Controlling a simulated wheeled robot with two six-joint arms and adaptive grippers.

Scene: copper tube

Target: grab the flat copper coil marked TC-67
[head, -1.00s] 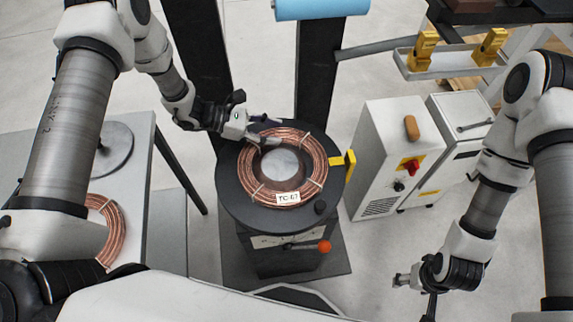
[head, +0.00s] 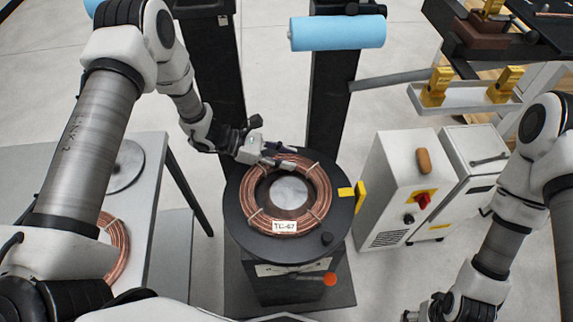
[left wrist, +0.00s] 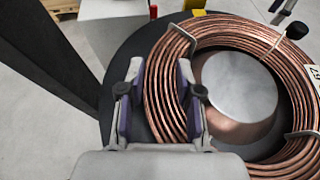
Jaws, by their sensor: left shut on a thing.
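The flat copper coil (head: 252,204) lies on a round dark turntable (head: 240,222), around a silver hub (head: 289,189). Its white tag reads TC-67 and faces the front. My left gripper (head: 287,160) is at the coil's far rim and shut on it. In the left wrist view the two fingers (left wrist: 160,88) straddle the outer part of the coil's ring (left wrist: 160,100), and the tag shows cut off at the right edge. My right gripper (head: 409,316) is at the bottom edge of the head view, mostly cut off, away from the coil.
Another copper coil (head: 117,252) lies on the grey table at left, partly behind my left arm. A yellow block (head: 360,196) is at the turntable's right edge. A white cabinet (head: 391,190) with a red switch stands to the right. Dark posts rise behind the turntable.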

